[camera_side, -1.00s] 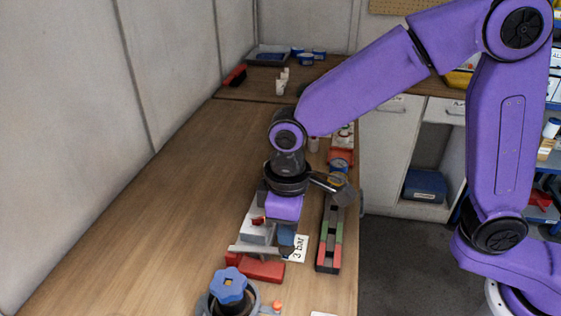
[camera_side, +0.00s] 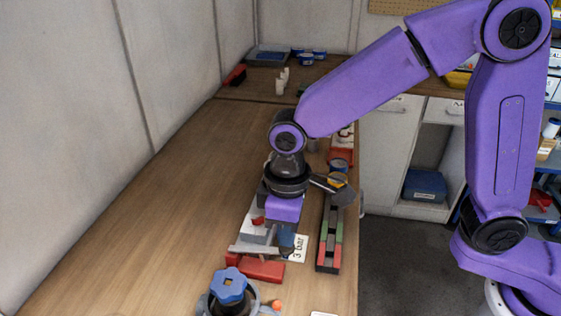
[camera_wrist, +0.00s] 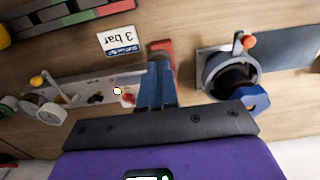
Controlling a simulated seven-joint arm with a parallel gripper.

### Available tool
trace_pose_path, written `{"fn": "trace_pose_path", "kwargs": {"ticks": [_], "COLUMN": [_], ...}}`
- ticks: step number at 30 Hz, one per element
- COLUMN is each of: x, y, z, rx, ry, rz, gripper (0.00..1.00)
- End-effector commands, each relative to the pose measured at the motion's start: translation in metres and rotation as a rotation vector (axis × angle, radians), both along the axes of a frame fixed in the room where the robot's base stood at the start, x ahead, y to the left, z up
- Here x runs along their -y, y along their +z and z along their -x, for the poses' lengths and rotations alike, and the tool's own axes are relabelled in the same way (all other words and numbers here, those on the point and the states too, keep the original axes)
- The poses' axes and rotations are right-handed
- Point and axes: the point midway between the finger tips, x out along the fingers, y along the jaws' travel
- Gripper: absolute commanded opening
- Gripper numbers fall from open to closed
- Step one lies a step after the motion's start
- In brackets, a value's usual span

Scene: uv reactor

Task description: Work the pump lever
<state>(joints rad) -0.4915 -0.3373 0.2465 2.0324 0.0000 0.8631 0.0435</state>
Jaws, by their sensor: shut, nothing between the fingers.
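A red bar with a bent end (camera_side: 262,270), which may be the pump lever's handle, lies near the front of the bench in the side view. It shows as a red angled piece (camera_wrist: 163,48) just beyond my fingers in the wrist view. A grey metal plate (camera_wrist: 75,92) with a small red knob (camera_wrist: 128,99) runs to its left. My gripper (camera_wrist: 157,82) has its blue fingers shut and empty, pointing down beside the plate and the red piece. In the side view my gripper (camera_side: 287,243) is low over the bench. I cannot tell whether the fingers touch the red piece.
A "3 bar" card (camera_wrist: 121,40) lies beside the fingers. A dark strip with red and green zones (camera_side: 329,245) runs along the right bench edge. A round grey vessel with a blue knob (camera_side: 228,286) stands in front. The bench's left side is clear.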

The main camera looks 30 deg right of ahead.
Motion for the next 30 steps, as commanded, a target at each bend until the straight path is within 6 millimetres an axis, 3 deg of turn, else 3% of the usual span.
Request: {"fn": "trace_pose_path", "kwargs": {"ticks": [30], "x": [0.000], "y": [-0.035], "z": [0.000], "rx": [0.001], "ry": [0.000], "rz": [-0.001], "gripper": [0.00]}}
